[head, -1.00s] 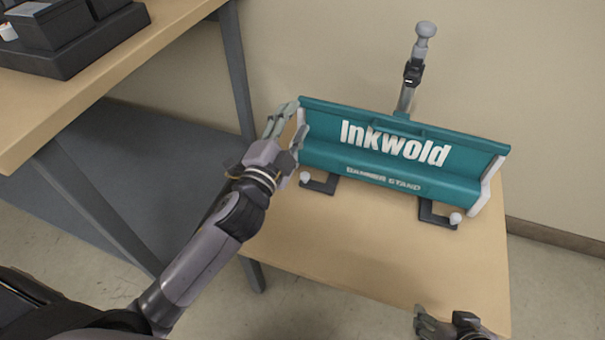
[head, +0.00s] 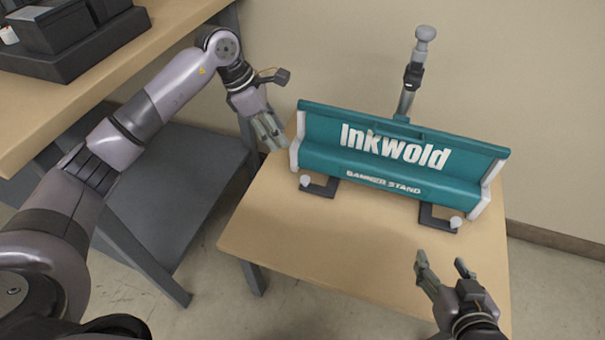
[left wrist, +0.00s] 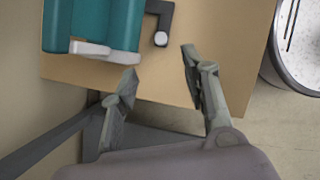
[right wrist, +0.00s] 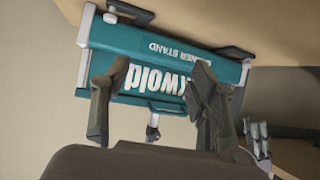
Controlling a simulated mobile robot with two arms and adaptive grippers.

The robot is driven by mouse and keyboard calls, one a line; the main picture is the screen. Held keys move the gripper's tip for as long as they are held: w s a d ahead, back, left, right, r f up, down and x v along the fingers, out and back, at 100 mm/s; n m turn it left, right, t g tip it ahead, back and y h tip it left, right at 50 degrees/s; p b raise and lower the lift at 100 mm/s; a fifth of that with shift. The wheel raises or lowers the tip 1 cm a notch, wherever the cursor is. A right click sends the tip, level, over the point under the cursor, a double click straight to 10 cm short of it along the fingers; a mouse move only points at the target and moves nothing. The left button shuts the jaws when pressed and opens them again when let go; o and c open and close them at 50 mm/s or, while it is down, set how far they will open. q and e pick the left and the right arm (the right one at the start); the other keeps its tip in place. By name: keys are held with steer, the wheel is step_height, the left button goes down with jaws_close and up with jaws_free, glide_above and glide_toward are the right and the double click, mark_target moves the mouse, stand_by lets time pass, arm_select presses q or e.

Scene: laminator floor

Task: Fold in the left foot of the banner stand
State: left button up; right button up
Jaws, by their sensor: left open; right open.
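The teal banner stand (head: 400,160) with white end caps lies on a small wooden table, its printed side facing me. Its left foot (head: 322,188), a black bracket with a white knob, sticks out from the front lower edge. The foot also shows in the left wrist view (left wrist: 152,8). The right foot (head: 436,217) sticks out likewise. My left gripper (head: 270,138) is open and empty, just left of the stand's left end cap and apart from the left foot. My right gripper (head: 442,264) is open and empty, in front of the right foot, nearer me.
A grey post (head: 408,88) with a rounded knob rises behind the stand, near the wall. The table's front area (head: 330,250) is clear. A workbench (head: 150,55) with black boxes stands at the left, its grey lower shelf (head: 190,170) beside the small table.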

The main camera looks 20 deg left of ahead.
arm_select(q)
steer(key=b, duration=0.2)
glide_toward(305, 178)
steer(key=b+x, duration=0.2)
steer(key=x, duration=0.5)
steer(key=shift+d+f, duration=0.2)
steer(key=shift+f, duration=0.1)
steer(key=shift+d+f, duration=0.1)
steer(key=shift+f, duration=0.2)
arm_select(e)
steer(key=w+a+r+t+y, duration=0.1)
steer(key=r+t+y, duration=0.1)
steer(key=r+t, duration=0.3)
steer(key=w+a+r+t+y, duration=0.1)
steer(key=r+t, duration=0.5)
steer(key=r, duration=0.6)
steer(key=shift+a+r+n+y, duration=0.3)
steer(key=shift+a+y, duration=0.1)
steer(key=shift+a, duration=0.15)
arm_select(q)
steer(key=shift+c, duration=0.4)
jaws_close()
